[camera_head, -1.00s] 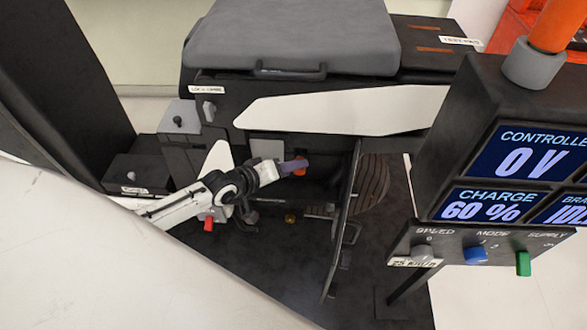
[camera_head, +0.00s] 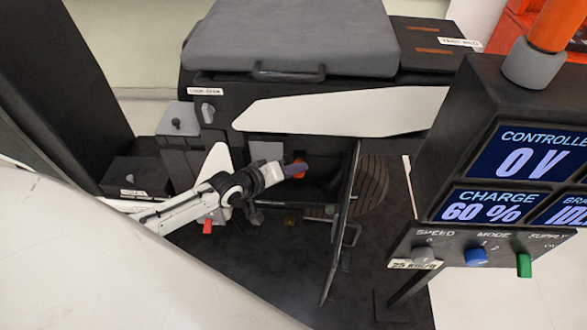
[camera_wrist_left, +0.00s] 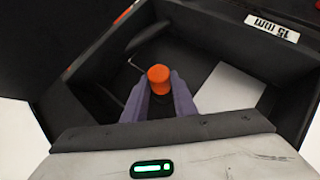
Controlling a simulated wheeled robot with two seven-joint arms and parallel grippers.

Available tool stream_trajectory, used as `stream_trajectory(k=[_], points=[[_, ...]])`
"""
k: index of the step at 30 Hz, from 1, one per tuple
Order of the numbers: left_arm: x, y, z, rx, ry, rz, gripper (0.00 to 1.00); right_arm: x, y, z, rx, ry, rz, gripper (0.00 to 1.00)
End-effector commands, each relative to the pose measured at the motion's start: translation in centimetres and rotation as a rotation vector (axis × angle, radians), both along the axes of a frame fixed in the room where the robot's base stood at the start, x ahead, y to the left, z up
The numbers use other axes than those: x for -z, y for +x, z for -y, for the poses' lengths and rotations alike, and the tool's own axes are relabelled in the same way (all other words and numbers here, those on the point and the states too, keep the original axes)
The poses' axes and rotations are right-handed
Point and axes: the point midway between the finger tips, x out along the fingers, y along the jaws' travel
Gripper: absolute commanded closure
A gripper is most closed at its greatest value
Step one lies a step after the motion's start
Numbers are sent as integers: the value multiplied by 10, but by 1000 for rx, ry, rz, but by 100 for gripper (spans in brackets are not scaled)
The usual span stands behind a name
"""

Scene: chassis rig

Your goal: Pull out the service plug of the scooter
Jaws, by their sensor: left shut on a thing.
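The service plug appears to be the orange knob (camera_head: 299,170) inside the open bay under the scooter's seat. In the left wrist view it shows as a short orange cylinder (camera_wrist_left: 158,76) between my two purple fingers. My left gripper (camera_head: 292,169) is shut on it, reaching into the bay from the left. The lower part of the plug is hidden by the fingers, and I cannot tell whether it is seated or clear of its socket. The scooter (camera_head: 340,110) has a grey seat and a white side panel. My right gripper is not in view.
A thin dark upright panel (camera_head: 345,220) stands just right of the gripper. A display console (camera_head: 440,150) reads Controller 0 V, Charge 60 %. A red lever (camera_head: 207,226) is below my arm.

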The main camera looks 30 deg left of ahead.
Motion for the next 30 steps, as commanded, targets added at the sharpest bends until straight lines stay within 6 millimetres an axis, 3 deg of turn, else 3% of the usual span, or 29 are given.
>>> stream_trajectory(k=[30], points=[[4, -38, 19, 0, -2, -3, 97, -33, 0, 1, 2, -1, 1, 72]])
